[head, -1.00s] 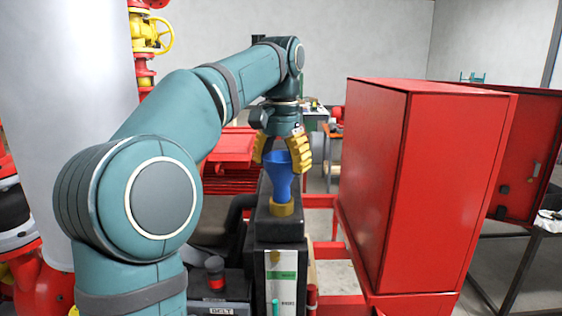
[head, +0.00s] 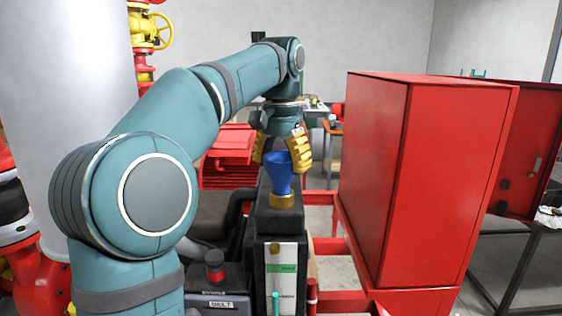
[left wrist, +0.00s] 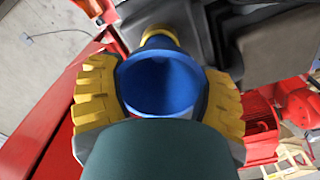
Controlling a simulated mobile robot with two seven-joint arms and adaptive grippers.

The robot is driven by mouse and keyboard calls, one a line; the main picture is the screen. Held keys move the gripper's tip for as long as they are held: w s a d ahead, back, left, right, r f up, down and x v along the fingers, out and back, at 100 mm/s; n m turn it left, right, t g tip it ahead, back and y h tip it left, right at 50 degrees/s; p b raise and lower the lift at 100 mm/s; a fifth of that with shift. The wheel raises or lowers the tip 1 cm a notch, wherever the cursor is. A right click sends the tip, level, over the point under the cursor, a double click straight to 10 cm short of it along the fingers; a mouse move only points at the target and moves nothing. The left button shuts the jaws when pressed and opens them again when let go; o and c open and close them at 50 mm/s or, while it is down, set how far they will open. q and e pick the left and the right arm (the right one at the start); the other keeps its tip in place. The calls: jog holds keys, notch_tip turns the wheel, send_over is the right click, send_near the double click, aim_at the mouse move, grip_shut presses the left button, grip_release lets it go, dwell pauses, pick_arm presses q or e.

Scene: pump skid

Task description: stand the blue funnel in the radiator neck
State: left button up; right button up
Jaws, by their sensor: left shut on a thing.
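The blue funnel (head: 279,178) is upright, wide mouth up, directly over the brass-coloured radiator neck (head: 281,201). Its narrow end meets the neck in the head view; how deep it sits inside is hidden. The neck stands on top of the black radiator (head: 276,223). My left gripper (head: 283,158) comes from above, its yellow fingers shut on the funnel's wide upper part. In the left wrist view the funnel (left wrist: 158,85) lies between the two fingers, with the neck (left wrist: 158,37) just beyond it. My right gripper is in neither view.
A large red cabinet (head: 428,180) stands close on the right of the radiator. A pale grey tank (head: 68,110) with red and yellow pipework is on the left. Red frame rails (head: 325,246) run beside the radiator. A dark box with a label (head: 213,296) is in front.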

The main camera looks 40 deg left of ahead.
pick_arm(q)
jog(key=o, duration=1.3)
